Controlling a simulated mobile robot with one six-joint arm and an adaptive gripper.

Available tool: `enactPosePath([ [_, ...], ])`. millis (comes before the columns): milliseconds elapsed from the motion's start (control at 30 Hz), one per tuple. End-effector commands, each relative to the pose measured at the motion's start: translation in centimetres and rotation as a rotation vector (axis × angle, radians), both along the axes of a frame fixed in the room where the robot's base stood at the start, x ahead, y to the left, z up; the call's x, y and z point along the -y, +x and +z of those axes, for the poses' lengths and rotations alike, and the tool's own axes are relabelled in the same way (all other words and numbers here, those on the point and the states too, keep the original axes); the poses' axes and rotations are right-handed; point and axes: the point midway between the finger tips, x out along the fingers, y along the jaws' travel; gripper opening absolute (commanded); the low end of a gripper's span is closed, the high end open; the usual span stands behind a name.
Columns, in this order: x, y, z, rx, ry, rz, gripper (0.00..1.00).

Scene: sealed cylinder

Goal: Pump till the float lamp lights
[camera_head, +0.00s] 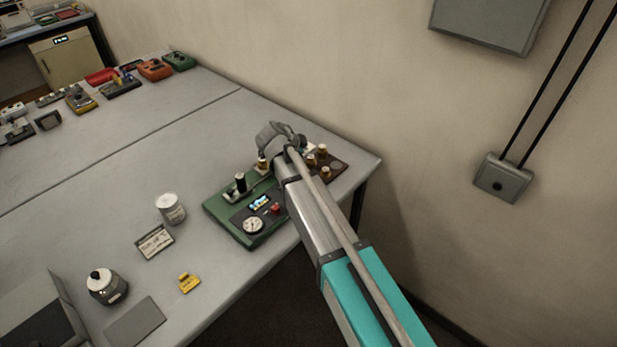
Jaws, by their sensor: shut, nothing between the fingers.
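A green-based device (225,217) stands near the table's right front edge. I cannot tell which part is the pump or the float lamp. My gripper (273,143) is shut and empty, over the far side of the device. My arm hides the device's right part, and whether the gripper touches anything is unclear.
A brown board (330,165) with brass-coloured knobs lies right of my arm, by the table corner. The wall is close behind. The table's middle is clear.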

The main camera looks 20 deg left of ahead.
Motion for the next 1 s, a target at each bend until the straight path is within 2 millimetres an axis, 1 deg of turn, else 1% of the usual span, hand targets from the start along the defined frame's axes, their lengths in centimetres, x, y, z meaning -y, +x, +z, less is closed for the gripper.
enactPosePath([
  [33,0.0,0.0,-0.6,0.000,0.000,0.000,0.00],
  [700,0.0,0.0,-6.1,0.000,0.000,0.000,0.00],
  [1000,0.0,0.0,-7.8,0.000,0.000,0.000,0.00],
])
